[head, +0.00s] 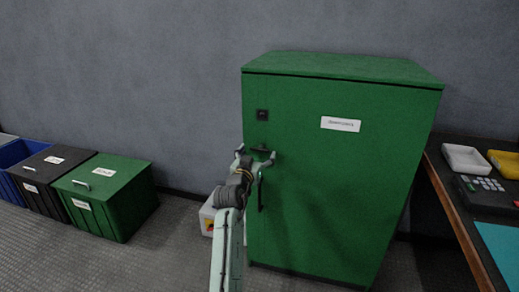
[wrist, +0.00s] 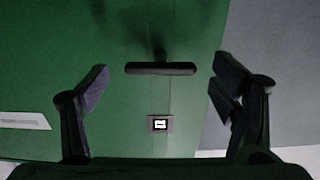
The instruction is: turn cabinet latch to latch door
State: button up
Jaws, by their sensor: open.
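The green cabinet (head: 335,200) stands against the wall, and its door looks closed in the head view. The cabinet latch (head: 262,149) is a small dark handle near the door's left edge. In the wrist view the latch (wrist: 160,68) is a horizontal black bar lying between the two fingers. My gripper (head: 255,162) is at the latch, with its fingers spread apart. In the wrist view my gripper (wrist: 163,80) is open, with a gap between each finger and the bar's ends. Whether the fingers are level with the bar in depth is unclear.
Lidded bins (head: 105,195) stand at left, a white box (head: 207,214) by the cabinet, a workbench (head: 455,205) at right.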

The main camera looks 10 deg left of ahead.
aim_at(259, 151)
jog(key=shift+w+d, duration=0.1)
jog(key=shift+w, duration=1.4)
jog(key=c, duration=1.2)
